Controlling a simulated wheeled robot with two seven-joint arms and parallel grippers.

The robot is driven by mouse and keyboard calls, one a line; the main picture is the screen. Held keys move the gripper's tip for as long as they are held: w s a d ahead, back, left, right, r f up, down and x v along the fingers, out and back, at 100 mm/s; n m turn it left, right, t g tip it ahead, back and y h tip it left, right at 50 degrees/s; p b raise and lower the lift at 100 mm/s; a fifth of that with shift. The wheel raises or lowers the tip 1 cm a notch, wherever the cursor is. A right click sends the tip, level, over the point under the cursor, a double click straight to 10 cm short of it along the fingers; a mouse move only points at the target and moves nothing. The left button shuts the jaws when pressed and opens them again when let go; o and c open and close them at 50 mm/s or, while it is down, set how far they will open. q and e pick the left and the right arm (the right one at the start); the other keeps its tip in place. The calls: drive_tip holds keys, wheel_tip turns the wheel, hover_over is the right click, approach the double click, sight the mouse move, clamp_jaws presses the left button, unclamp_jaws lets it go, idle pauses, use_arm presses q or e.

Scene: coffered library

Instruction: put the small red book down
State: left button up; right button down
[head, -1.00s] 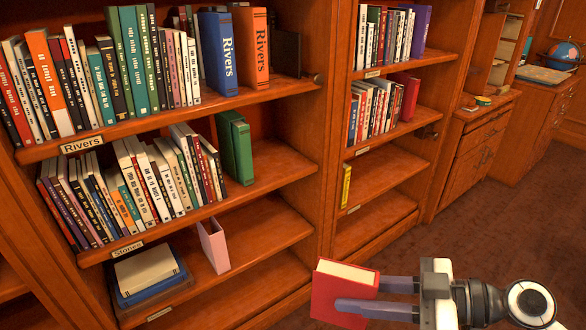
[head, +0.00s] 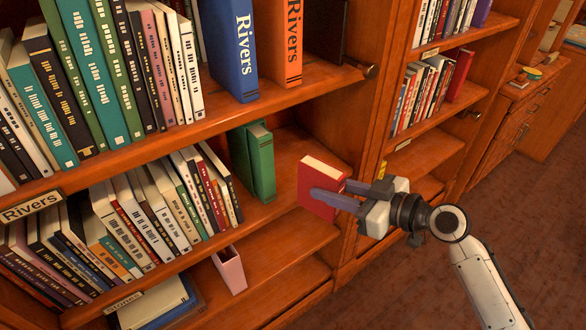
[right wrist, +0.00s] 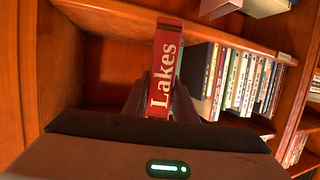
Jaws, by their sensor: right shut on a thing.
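The small red book (head: 322,180) is upright in my right gripper (head: 326,198), whose two fingers are shut on its sides. It is at the front of the middle shelf (head: 290,160), right of the green books (head: 258,160), with a gap between. I cannot tell whether its bottom touches the shelf. In the right wrist view the red book (right wrist: 166,70) shows a spine reading "Lakes", between the dark fingers (right wrist: 160,98). My left gripper is not in view.
White-spined books (head: 165,210) lean on the middle shelf, left of the green books. The blue "Rivers" book (head: 230,50) and orange "Rivers" book (head: 285,45) stand on the shelf above. A pink holder (head: 229,270) is below. The upright panel (head: 370,130) bounds the bay at right.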

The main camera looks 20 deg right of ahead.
drive_tip(key=w+a+r+m+t+h+p, duration=0.25)
drive_tip(key=w+r, duration=0.45)
drive_tip(key=w, duration=0.6)
drive_tip(key=shift+m+g+h, duration=0.25)
drive_tip(key=shift+g+h, duration=0.1)
drive_tip(key=shift+h, duration=0.1)
drive_tip(key=shift+d+f+b, duration=0.1)
drive_tip(key=shift+f+b, duration=0.4)
drive_tip(key=shift+f, duration=4.15)
drive_tip(key=shift+f, duration=0.15)
drive_tip(key=c, duration=1.4)
unclamp_jaws()
drive_tip(key=shift+c, duration=0.2)
